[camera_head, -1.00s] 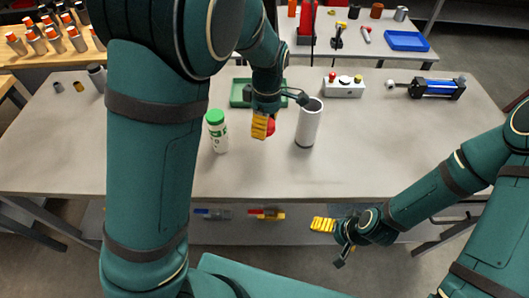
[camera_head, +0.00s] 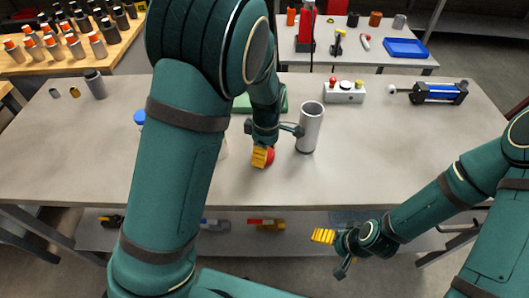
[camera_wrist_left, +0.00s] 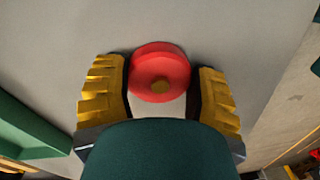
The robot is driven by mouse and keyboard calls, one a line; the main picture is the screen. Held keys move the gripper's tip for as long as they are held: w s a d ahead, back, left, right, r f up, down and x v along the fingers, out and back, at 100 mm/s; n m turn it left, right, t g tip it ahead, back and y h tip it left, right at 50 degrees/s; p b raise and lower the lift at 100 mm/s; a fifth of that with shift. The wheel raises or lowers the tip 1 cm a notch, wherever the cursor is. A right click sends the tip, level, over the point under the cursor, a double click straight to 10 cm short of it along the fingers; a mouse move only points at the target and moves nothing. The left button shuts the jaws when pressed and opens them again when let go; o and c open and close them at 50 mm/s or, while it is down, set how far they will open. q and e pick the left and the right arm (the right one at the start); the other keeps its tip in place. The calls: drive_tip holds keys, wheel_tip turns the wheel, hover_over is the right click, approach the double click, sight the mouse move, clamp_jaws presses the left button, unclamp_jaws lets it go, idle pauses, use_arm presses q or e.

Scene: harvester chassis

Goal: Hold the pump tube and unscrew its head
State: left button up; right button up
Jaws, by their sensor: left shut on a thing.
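My left gripper (camera_head: 262,157) is pointed down over the bench, just left of and in front of an upright grey hollow tube (camera_head: 309,130). The tube is open at the top; I cannot tell if it is the pump tube. The left gripper is shut on a round red part (camera_head: 270,155). In the left wrist view, the red part (camera_wrist_left: 160,72) is a disc with a small yellow centre between the yellow-padded fingers. I cannot tell if it touches the bench. My right gripper (camera_head: 323,236) is low in front of the bench; its opening cannot be made out.
A white box with a red button (camera_head: 345,93) and a blue cylinder with a rod (camera_head: 437,93) stand at the back right. A green tray (camera_head: 242,102) and blue cap (camera_head: 139,117) are partly hidden by my left arm.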

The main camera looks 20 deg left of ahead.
use_arm(q)
drive_tip(key=o, duration=1.3)
drive_tip(key=shift+f, duration=0.1)
drive_tip(key=shift+c, duration=0.2)
